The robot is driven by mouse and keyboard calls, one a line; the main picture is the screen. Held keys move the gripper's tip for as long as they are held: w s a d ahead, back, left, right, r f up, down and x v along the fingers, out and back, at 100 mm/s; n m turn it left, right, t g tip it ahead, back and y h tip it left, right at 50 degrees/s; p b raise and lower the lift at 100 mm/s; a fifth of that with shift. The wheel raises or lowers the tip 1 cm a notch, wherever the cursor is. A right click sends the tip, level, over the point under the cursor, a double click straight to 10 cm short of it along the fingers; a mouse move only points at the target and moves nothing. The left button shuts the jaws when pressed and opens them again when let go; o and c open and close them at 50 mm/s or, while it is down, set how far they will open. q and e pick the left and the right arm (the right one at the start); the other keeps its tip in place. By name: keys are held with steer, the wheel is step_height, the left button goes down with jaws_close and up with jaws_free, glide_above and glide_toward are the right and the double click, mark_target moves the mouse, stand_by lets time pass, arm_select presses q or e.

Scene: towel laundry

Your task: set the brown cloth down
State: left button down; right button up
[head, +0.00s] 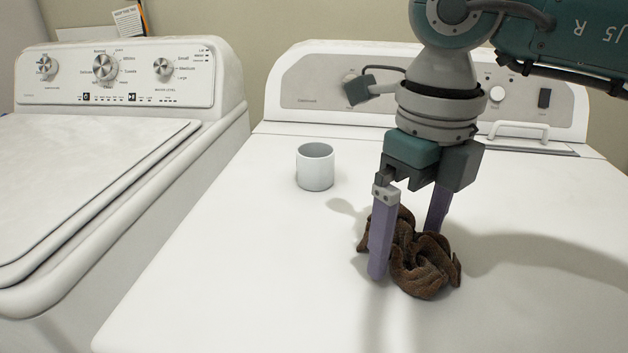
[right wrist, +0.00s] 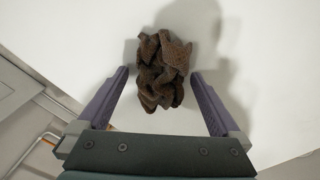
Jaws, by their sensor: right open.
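The brown cloth (head: 424,267) lies crumpled in a small heap on the white top of the right-hand machine (head: 230,290). My right gripper (head: 407,250) points down over it with its two purple fingers apart, one on either side of the cloth. In the right wrist view the cloth (right wrist: 163,70) lies between and just beyond the open fingertips (right wrist: 158,75), with a gap to each finger. My left gripper is not in either view.
A white cup (head: 315,167) stands on the same top, left of my right gripper. A second machine (head: 90,190) stands on the left, across a gap. Control panels (head: 330,88) rise at the back. The front and left of the top are clear.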

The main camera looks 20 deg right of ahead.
mark_target(411, 232)
step_height(411, 232, up, 12)
steer(key=shift+r, duration=0.2)
stand_by(1.6)
